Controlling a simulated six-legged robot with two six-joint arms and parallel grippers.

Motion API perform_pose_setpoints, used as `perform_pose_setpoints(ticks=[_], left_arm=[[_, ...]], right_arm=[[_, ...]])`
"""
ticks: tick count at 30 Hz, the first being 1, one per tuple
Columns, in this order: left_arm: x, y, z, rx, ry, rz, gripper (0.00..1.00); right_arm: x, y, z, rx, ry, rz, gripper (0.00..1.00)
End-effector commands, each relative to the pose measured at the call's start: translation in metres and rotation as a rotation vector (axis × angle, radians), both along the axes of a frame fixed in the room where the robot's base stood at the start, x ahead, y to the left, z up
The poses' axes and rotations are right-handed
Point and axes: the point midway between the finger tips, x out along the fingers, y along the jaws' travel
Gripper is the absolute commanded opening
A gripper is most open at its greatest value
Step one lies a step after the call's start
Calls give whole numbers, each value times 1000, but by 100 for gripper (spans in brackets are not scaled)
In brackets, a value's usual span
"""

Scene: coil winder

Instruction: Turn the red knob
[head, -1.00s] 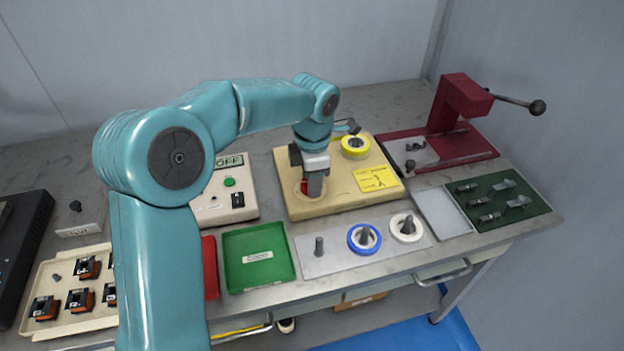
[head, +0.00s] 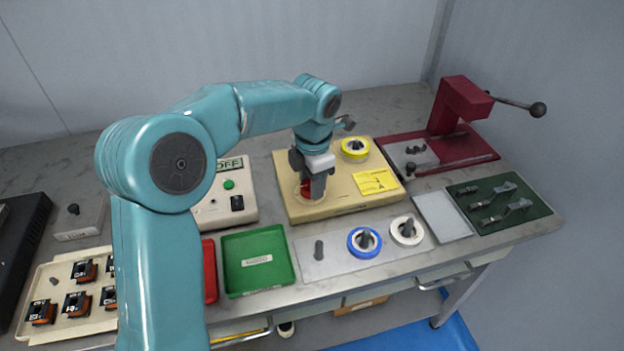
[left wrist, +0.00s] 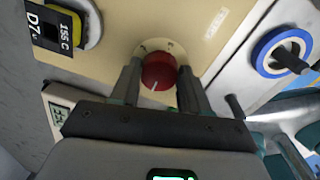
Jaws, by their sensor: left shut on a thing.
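The red knob (left wrist: 158,72) stands on the front of the cream winder base (head: 345,207). A pale pointer line shows on the knob's face in the left wrist view, and faint marks lie on the panel around it. The knob also shows in the head view (head: 306,190), partly hidden by my gripper. My left gripper (head: 312,192) comes down from above and is shut on the knob, one finger on either side. My right gripper is in neither view.
A yellow spool (head: 355,146) and a yellow note (head: 375,181) are on the base. A control box (head: 229,184) is at its left. A green tray (head: 257,260) and a spool plate (head: 330,262) lie in front. A red press (head: 460,105) stands at the right.

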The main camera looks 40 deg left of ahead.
Motion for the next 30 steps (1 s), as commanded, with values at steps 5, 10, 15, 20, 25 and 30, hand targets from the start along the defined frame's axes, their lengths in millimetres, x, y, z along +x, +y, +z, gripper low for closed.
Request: perform_pose_setpoints(ticks=[5, 10, 15, 20, 25, 30], left_arm=[[0, 2, 1, 3, -1, 2, 71], [0, 1, 0, 1, 0, 1, 71], [0, 0, 9, 1, 0, 0, 71], [0, -2, 43, 1, -5, 2, 71], [-2, -4, 90, 1, -4, 1, 71], [-3, -6, 131, 1, -4, 1, 71]], right_arm=[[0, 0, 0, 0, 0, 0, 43], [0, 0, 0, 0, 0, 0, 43], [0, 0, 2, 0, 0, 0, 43], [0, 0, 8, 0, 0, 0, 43], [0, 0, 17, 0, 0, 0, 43], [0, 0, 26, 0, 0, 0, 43]])
